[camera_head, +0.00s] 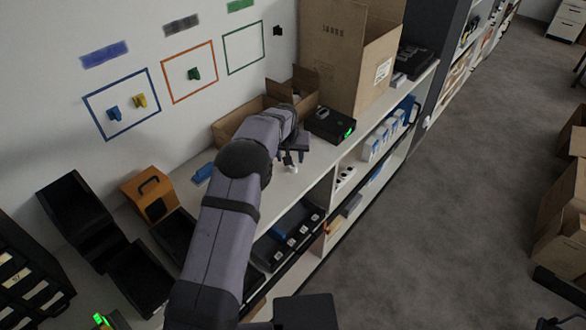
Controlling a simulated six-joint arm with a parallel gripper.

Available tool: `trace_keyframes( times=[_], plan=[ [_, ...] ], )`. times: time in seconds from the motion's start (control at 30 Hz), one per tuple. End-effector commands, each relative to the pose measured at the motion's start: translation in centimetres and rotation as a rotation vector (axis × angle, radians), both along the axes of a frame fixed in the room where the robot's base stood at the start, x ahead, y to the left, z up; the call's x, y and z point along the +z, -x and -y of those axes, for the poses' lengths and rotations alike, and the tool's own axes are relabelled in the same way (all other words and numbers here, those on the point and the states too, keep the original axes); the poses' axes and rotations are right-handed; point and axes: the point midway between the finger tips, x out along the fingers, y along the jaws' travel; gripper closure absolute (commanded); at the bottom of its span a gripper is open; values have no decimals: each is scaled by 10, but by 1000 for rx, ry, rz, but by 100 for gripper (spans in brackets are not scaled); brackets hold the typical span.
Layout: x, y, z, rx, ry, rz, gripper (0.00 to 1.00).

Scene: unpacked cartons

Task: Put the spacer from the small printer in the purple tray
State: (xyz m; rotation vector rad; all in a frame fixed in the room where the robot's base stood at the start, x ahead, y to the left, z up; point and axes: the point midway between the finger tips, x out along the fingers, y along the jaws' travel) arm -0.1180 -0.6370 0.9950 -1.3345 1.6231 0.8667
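My arm reaches from the bottom of the head view over the white counter. My gripper (293,156) is low over the counter, in front of the open cartons; it is small and partly hidden by my wrist, so I cannot tell whether it is open or shut. A small white piece shows at the fingers, and I cannot tell whether it is held. A black box-like device (331,124) with a green light stands just right of the gripper; I cannot tell whether it is the small printer. I cannot make out a spacer or a purple tray.
A tall carton (345,60) and a low open carton (240,125) stand behind the gripper. An orange box (151,194) and black bins (75,212) are at left. A blue item (203,173) lies near my arm. Shelves below hold boxes; grey floor (440,190) is open at right.

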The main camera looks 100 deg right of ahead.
Motion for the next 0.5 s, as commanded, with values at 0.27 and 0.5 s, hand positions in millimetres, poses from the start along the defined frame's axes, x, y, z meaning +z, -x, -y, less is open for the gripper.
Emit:
trace_keyframes(
  times=[0.27, 0.5],
  plan=[
    [-12, 2, 6, -1, 0, 0, 54],
    [-19, 2, 9, -1, 3, -1, 54]
  ],
)
